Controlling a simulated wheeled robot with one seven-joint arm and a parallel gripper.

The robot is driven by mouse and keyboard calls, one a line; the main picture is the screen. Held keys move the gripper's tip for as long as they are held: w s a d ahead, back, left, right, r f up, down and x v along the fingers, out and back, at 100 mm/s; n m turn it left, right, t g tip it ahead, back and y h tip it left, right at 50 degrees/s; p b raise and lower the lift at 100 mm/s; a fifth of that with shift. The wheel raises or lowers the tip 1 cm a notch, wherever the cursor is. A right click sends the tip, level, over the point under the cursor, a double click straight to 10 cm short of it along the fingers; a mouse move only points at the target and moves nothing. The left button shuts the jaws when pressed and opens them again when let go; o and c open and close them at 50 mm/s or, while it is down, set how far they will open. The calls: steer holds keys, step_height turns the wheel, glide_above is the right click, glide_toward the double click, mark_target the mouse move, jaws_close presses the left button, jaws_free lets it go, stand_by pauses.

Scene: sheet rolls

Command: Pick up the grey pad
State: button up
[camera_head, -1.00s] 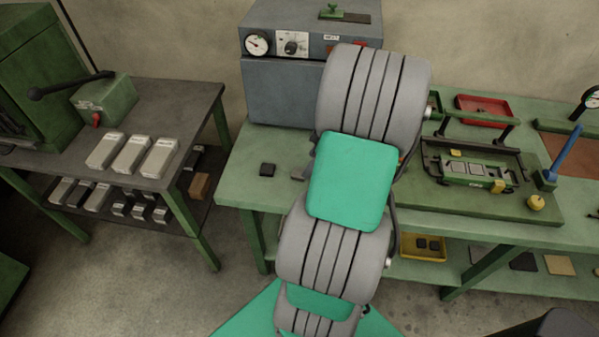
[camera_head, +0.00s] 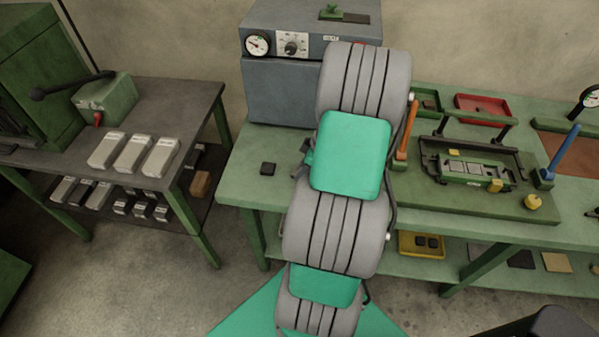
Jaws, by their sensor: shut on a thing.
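My gripper (camera_head: 304,160) shows only as a small sliver at the left edge of my arm, over the green workbench (camera_head: 240,183). My arm hides most of it, including the fingertips. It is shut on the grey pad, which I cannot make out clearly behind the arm.
A grey machine with a gauge (camera_head: 285,90) stands at the back of the bench. On the right are a frame fixture (camera_head: 470,170), an orange lever (camera_head: 407,130), a blue lever (camera_head: 563,150) and a red tray (camera_head: 483,107). A side table (camera_head: 170,95) stands left.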

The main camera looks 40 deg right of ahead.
jaws_close()
steer(key=shift+r, duration=0.1)
